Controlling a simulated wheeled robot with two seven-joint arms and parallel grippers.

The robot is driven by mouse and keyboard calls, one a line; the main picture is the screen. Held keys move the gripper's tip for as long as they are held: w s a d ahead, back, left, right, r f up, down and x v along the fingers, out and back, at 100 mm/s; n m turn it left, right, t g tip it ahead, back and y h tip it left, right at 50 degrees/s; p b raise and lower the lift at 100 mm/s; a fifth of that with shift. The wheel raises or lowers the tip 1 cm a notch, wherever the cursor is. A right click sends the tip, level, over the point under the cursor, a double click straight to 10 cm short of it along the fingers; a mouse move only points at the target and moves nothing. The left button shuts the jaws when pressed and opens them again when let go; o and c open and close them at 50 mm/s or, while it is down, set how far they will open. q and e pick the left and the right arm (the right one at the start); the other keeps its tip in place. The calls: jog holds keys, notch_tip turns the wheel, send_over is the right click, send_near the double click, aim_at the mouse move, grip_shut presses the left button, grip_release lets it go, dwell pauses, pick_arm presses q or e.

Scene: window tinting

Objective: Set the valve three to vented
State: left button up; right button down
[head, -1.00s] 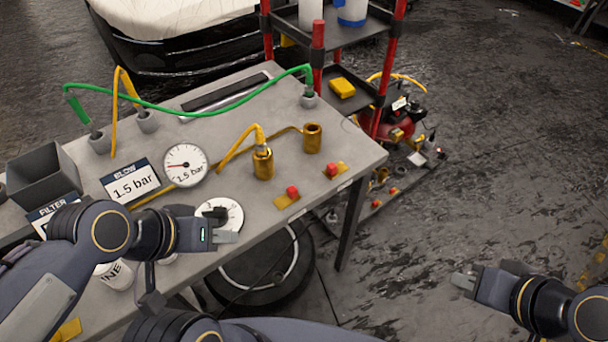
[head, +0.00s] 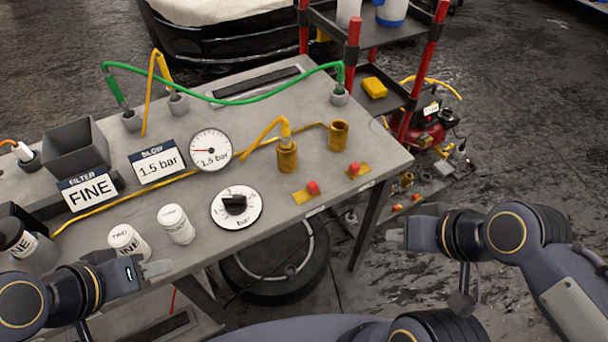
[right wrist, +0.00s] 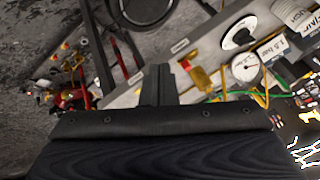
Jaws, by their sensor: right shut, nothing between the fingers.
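More red-topped fittings (head: 405,205) show on the low cart shelf beyond the bench. I cannot read which one is valve three. My right gripper (head: 396,238) is shut and empty, to the right of the bench edge, apart from the valves; its fingers also show in the right wrist view (right wrist: 160,84). My left gripper (head: 157,271) is at the bench's front left, near the white jars; its jaw gap is unclear.
The grey bench (head: 265,125) carries a round black-knobbed dial (head: 236,206), a gauge (head: 210,150), brass cylinders (head: 287,155), hoses and white jars (head: 176,224). A red-posted rack (head: 432,50) and red compressor (head: 425,130) stand behind right. A black round reel (head: 275,270) lies below.

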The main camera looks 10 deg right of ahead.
pick_arm(q)
jog(key=shift+o, duration=0.7)
pick_arm(e)
jog(key=w+d+f+n+g+y, duration=0.1)
jog(key=w+n, duration=0.2)
jog(key=w, duration=0.7)
jog(key=w+d+f+n+g+y, duration=0.1)
jog(key=w+n+g+y, duration=0.1)
jog(key=w, duration=0.9)
jog(key=shift+d+f+n, duration=0.2)
jog(key=shift+n, duration=0.7)
jog(key=shift+a+f, duration=0.1)
